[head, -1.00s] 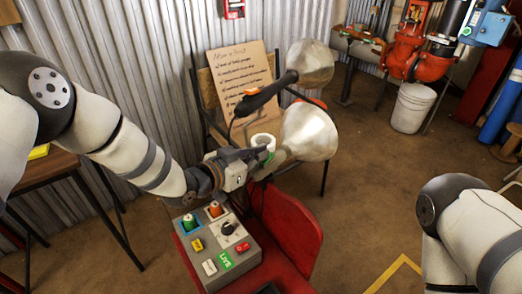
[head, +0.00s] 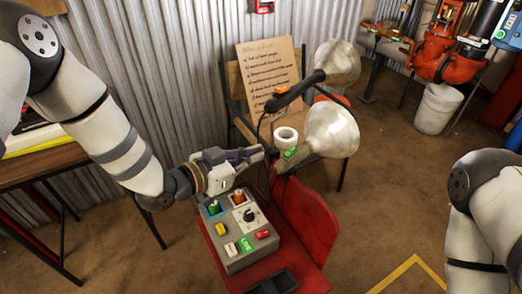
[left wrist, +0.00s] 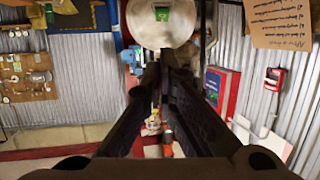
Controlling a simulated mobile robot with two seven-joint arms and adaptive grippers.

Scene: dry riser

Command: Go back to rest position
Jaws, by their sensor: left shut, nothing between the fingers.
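My left gripper (head: 258,154) reaches in from the left in the head view, above the back of a grey control box (head: 236,232). Its fingers are together with nothing between them. In the left wrist view the dark fingers (left wrist: 165,62) run up the middle, close together. The box carries green and orange switches, a black knob and several coloured labels. Beyond the fingertips are two lamps with silvery shades (head: 332,132). A green tag (head: 291,152) sits at the near lamp. My right arm shows at the right, but its gripper is out of view.
The box rests on a red stand (head: 306,215). A chair holds a handwritten cardboard sign (head: 268,75), with a white roll (head: 286,137) nearby. A wooden table (head: 40,165) stands left. A white bucket (head: 438,108) stands back right. The brown floor between is clear.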

